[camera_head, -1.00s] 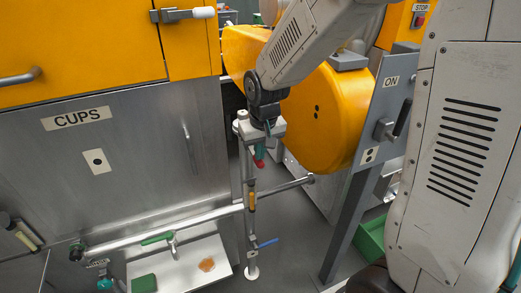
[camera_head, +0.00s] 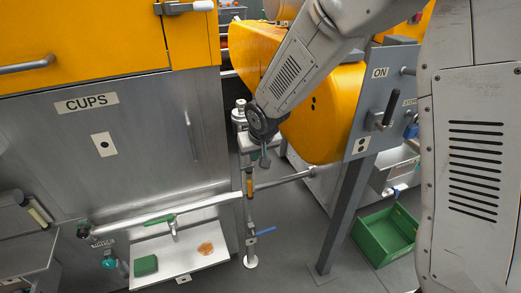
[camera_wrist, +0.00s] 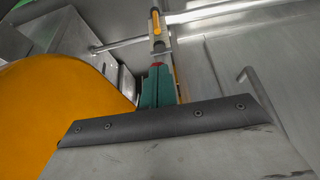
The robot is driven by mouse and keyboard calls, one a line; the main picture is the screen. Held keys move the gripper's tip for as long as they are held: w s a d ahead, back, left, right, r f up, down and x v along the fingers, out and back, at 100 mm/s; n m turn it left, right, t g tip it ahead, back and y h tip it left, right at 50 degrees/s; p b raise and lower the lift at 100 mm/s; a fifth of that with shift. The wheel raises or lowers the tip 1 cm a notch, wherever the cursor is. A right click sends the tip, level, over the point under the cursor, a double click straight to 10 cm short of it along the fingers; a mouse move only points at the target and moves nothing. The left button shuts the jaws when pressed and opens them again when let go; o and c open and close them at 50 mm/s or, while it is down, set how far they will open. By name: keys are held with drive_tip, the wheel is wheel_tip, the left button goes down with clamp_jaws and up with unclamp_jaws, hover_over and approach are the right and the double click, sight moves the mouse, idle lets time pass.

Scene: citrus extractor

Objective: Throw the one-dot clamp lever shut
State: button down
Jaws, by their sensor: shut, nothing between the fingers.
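A clamp with a pale handle (camera_head: 185,8) sits at the top edge of the orange door; no dot mark shows on it. A one-dot plate (camera_head: 103,145) is on the steel panel under the CUPS label. I cannot tell which lever belongs to it. My gripper (camera_head: 255,157) points down in front of the upright pipe, right of the panel and well below the clamp. In the wrist view my gripper (camera_wrist: 158,66) shows teal fingers with red at the tips, together and empty. An orange-sleeved part (camera_wrist: 156,22) of the pipe lies beyond them.
A post with an ON plate (camera_head: 380,73), a two-dot plate and a black-handled lever (camera_head: 386,108) stands right. A horizontal pipe (camera_head: 200,205) crosses below. A green crate (camera_head: 385,236) is on the floor.

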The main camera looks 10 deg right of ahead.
drive_tip(key=shift+w+d+f, duration=0.15)
drive_tip(key=shift+w+f, duration=0.1)
drive_tip(key=shift+f, duration=0.35)
drive_tip(key=shift+w+d+f, duration=0.1)
drive_tip(key=shift+w+f, duration=0.15)
drive_tip(key=shift+f, duration=0.35)
drive_tip(key=shift+w+a+f, duration=0.25)
drive_tip(key=shift+w+f, duration=0.75)
drive_tip(key=shift+f, duration=0.1)
drive_tip(key=shift+w, duration=0.1)
drive_tip(key=shift+r, duration=0.75)
drive_tip(key=s+d, duration=0.2)
drive_tip(key=s, duration=1.1)
drive_tip(key=shift+s+d, duration=0.3)
drive_tip(key=shift+s, duration=0.1)
drive_tip(key=shift+f, duration=0.1)
